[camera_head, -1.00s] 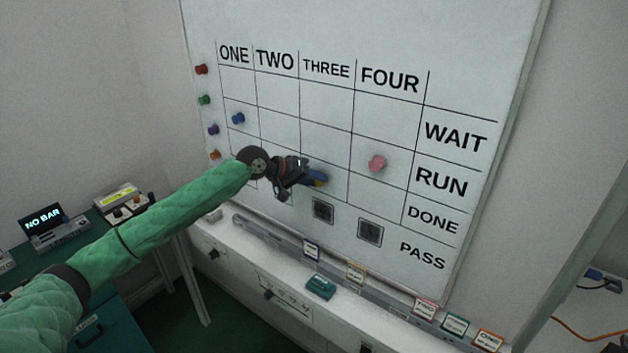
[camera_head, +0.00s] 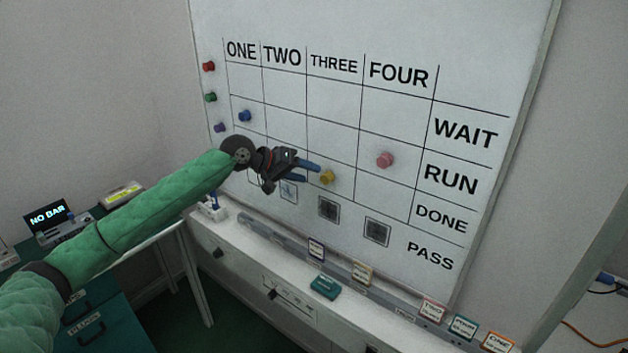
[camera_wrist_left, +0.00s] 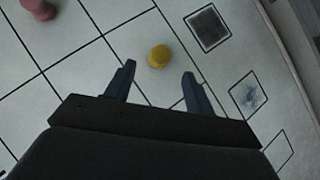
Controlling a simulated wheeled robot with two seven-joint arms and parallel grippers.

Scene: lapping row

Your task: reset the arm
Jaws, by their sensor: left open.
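My left gripper (camera_head: 312,172) is in front of the whiteboard (camera_head: 480,60), with its fingers pointing at the board. It also shows in the left wrist view (camera_wrist_left: 158,78), where its two fingers are apart with nothing between them. A yellow magnet (camera_head: 327,177) sits on the board in column THREE, just beyond the fingertips and apart from them. In the left wrist view the yellow magnet (camera_wrist_left: 159,56) lies ahead of the gap between the fingers. My right gripper is not in view.
A pink magnet (camera_head: 385,160) is in column FOUR and a blue one (camera_head: 245,116) in column ONE. Red (camera_head: 208,66), green (camera_head: 210,97) and purple (camera_head: 219,127) magnets line the left edge.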

